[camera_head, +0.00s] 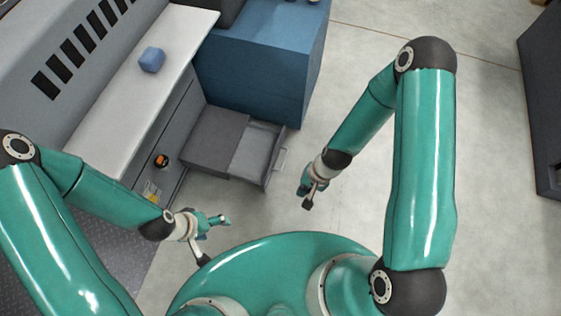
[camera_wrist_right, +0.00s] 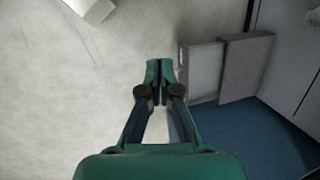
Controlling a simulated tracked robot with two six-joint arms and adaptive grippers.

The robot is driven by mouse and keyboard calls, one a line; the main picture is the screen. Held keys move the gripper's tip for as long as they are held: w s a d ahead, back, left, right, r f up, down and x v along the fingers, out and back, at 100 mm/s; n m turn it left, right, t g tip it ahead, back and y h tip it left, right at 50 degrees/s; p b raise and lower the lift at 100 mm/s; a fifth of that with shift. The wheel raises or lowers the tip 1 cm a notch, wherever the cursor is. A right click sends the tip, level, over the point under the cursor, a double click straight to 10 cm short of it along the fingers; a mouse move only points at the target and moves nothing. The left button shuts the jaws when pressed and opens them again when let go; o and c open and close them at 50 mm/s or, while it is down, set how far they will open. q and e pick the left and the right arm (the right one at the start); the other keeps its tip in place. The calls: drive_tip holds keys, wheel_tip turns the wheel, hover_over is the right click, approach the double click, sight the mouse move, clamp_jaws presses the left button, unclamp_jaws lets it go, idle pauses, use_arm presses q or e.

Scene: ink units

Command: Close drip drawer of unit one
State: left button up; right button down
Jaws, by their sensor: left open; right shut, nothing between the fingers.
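The drip drawer (camera_head: 255,152) is grey and stands pulled out low from the front of the grey unit (camera_head: 165,120). A bar handle (camera_head: 281,162) runs along its front. The inner part of the drawer is under a darker grey cover (camera_head: 215,138). The drawer also shows in the right wrist view (camera_wrist_right: 202,68), to the right of the fingers. My right gripper (camera_head: 308,203) is shut and empty, over the floor to the right of the drawer front and apart from it; its fingertips (camera_wrist_right: 160,72) show close together. My left gripper (camera_head: 213,243) is open and empty, in front of the unit, apart from the drawer.
A blue cabinet (camera_head: 255,70) stands just behind the drawer. A blue block (camera_head: 152,59) lies on the unit's white top (camera_head: 120,100). An orange-and-black knob (camera_head: 161,160) is on the unit's front. Bare floor (camera_head: 340,215) lies right of the drawer. A dark cabinet (camera_head: 545,100) stands far right.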

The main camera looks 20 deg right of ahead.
drive_tip(key=w+d+f+m+y+b, duration=0.1)
drive_tip(key=w+d+f+m+b, duration=0.1)
drive_tip(key=w+f+m+b, duration=0.3)
drive_tip(key=w+d+f+m+t+b, duration=0.1)
drive_tip(key=w+f+m+b, duration=0.1)
drive_tip(key=f+b, duration=0.35)
drive_tip(key=w+d+f+m+y+b, duration=0.1)
drive_tip(key=w+d+f+m+b, duration=0.15)
drive_tip(key=f, duration=0.55)
drive_tip(key=w+d+f+m+t+y+b, duration=0.1)
drive_tip(key=w+d+f+m+t+b, duration=0.1)
drive_tip(key=w+f+m+b, duration=0.3)
drive_tip(key=w+d+f+m+t+y+b, duration=0.1)
drive_tip(key=w+d+f+m+t+b, duration=0.15)
drive_tip(key=w+b, duration=0.35)
drive_tip(key=w+a+r+b+x, duration=0.1)
drive_tip(key=r+b+x, duration=0.1)
drive_tip(key=x, duration=1)
drive_tip(key=shift+w+a+m+g+b, duration=0.3)
drive_tip(key=shift+w+a+g+b, duration=0.1)
drive_tip(key=shift+b, duration=0.45)
drive_tip(key=shift+f, duration=0.15)
